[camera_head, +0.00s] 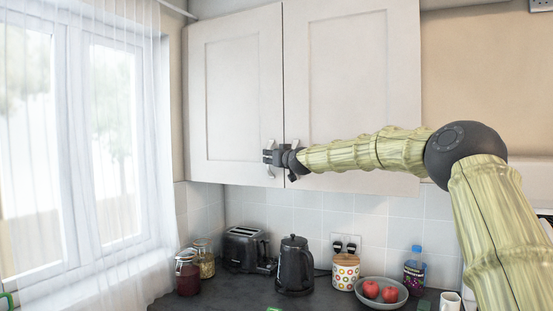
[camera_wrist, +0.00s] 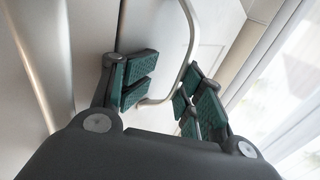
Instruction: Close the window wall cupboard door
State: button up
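The window wall cupboard has a pale left door (camera_head: 235,90) beside the window and a wider pale right door (camera_head: 350,75). The left door looks shut or nearly so; I cannot tell whether a small gap is left. My gripper (camera_head: 270,157) is at the lower right corner of the left door, in front of its handle. In the wrist view my gripper (camera_wrist: 166,88) has its green-padded fingers apart, with the curved metal handle (camera_wrist: 191,45) running between them. The pads do not clearly press on the handle.
A window with a sheer curtain (camera_head: 150,120) is at the left. The counter (camera_head: 230,291) below holds jars (camera_head: 188,272), a toaster (camera_head: 247,249), a kettle (camera_head: 294,265), a patterned canister (camera_head: 345,271) and a bowl (camera_head: 381,301) of red fruit. My arm crosses the right door's lower part.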

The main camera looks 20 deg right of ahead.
jog(key=shift+f, duration=0.3)
jog(key=shift+s, duration=0.1)
dwell(0.3)
jog(key=s, duration=1.1)
jog(key=shift+s+d+r, duration=0.15)
jog(key=shift+s+d, duration=0.1)
jog(key=shift+s, duration=0.15)
